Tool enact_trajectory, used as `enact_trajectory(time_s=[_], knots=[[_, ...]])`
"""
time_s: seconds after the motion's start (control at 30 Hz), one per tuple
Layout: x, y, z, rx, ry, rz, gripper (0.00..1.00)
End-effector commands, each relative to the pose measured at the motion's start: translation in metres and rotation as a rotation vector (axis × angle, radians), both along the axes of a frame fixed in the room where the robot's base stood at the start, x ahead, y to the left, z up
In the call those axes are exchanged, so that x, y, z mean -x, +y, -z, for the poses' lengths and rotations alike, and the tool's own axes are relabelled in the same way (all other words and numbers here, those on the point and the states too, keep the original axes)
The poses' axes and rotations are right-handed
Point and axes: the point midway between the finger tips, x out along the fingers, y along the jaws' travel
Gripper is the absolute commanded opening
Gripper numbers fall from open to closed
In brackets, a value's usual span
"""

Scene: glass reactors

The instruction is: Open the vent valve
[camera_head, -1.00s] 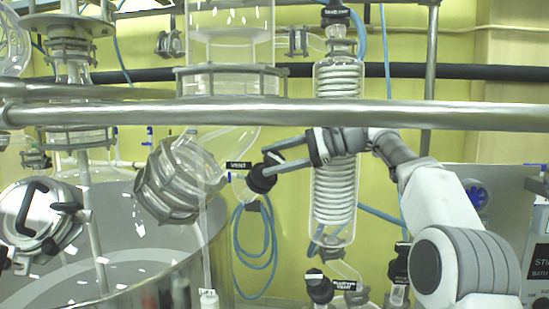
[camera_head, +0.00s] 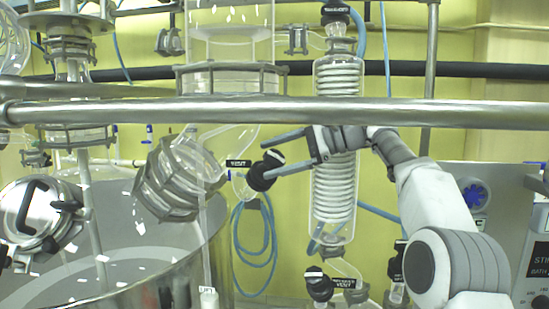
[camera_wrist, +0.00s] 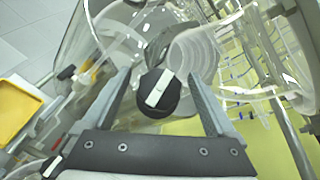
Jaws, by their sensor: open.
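The vent valve's black knob (camera_head: 262,171) sits beside a small black label reading VENT (camera_head: 238,163), on the glass side arm below the large vessel. In the wrist view the round knob (camera_wrist: 171,105) carries a white bar, tilted slightly from the line of the fingers. My gripper (camera_head: 268,158) comes in from the right at the knob. In the wrist view my gripper (camera_wrist: 158,76) is open, with one finger on each side of the knob and visible gaps between. The knob is not gripped. The valve's inner passage is hidden.
A horizontal metal rail (camera_head: 300,112) crosses in front, above my gripper. A glass coil condenser (camera_head: 335,190) stands just behind my fingers. A clamped glass flange (camera_head: 170,180) lies left of the knob.

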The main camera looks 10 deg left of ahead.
Motion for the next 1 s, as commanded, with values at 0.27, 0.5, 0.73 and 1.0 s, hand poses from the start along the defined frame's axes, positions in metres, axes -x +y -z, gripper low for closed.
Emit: enact_trajectory(time_s=[0.27, 0.5, 0.73, 1.0], knots=[[0.0001, 0.0001, -0.0003, -0.001, 0.000, 0.001, 0.92], [0.0008, -0.0002, -0.0009, -0.012, 0.012, 0.017, 0.92], [0.0009, 0.0003, -0.0004, -0.052, 0.059, 0.078, 0.92], [0.0005, 0.0004, 0.0020, -0.129, 0.145, 0.195, 0.92]])
